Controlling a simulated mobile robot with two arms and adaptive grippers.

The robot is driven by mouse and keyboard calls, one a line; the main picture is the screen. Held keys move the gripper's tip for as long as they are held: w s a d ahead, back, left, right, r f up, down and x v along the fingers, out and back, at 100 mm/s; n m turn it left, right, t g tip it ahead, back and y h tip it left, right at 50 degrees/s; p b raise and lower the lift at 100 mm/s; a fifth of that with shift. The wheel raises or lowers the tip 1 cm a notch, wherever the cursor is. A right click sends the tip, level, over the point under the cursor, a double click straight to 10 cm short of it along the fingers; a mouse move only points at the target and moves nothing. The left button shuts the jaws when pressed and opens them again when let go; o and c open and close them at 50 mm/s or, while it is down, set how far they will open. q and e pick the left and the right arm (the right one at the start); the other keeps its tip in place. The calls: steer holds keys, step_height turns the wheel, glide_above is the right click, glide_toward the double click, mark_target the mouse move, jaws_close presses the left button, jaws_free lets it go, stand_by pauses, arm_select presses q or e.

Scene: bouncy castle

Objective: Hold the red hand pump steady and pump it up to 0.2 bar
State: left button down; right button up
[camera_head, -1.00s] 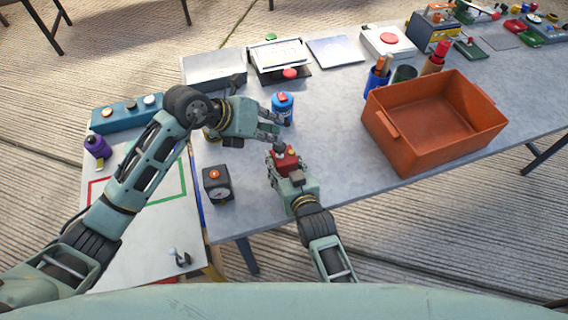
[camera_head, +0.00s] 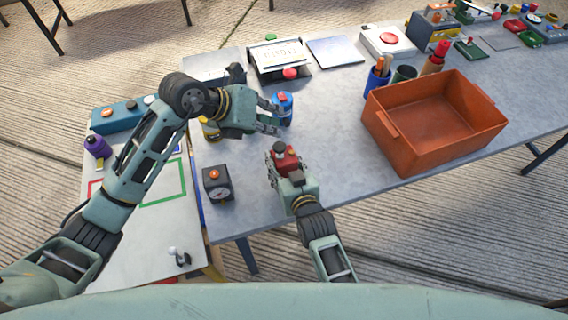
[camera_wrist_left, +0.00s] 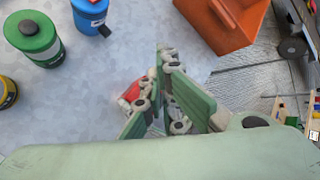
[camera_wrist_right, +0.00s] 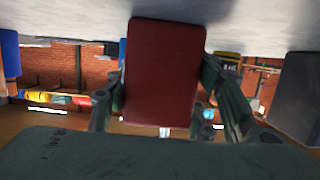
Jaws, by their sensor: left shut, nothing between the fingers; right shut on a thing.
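The red hand pump (camera_head: 287,161) stands on the grey table near its front edge, with a dark knob on top. My right gripper (camera_head: 284,170) is shut on it from the front; the pump's red body (camera_wrist_right: 163,75) shows between the fingers in the right wrist view. My left gripper (camera_head: 273,121) is shut and empty, above and behind the pump, apart from the knob. In the left wrist view the pump (camera_wrist_left: 132,92) is partly hidden behind the left fingers (camera_wrist_left: 160,95). A black gauge box (camera_head: 217,185) with an orange button stands left of the pump; its reading is too small to tell.
A blue can (camera_head: 284,108) stands close behind the left fingers. A yellow can (camera_head: 210,130) is partly hidden by my left arm. A green can (camera_wrist_left: 33,38) shows in the left wrist view. An orange bin (camera_head: 436,120) stands to the right; table between bin and pump is clear.

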arm_select(q)
glide_above(272, 152)
steer(key=f, duration=0.4)
steer(key=w+f, duration=0.1)
steer(key=f, duration=0.1)
steer(key=shift+d+f, duration=0.15)
steer(key=shift+d, duration=0.1)
steer(key=shift+s+a+f, duration=0.1)
steer(key=shift+s+f, duration=0.1)
steer(key=shift+f, duration=0.25)
steer(key=shift+s+f, duration=0.1)
steer(key=shift+f, duration=0.1)
stand_by(0.5)
steer(key=shift+s+a+f, duration=0.1)
steer(key=shift+a+f, duration=0.05)
steer(key=shift+f, duration=0.7)
steer(key=shift+d+r, duration=0.25)
steer(key=shift+r, duration=0.8)
steer(key=shift+w+r, duration=0.15)
steer(key=shift+r, duration=1)
steer(key=shift+w+r, duration=0.1)
steer(key=shift+r, duration=1.05)
steer(key=shift+r, duration=0.1)
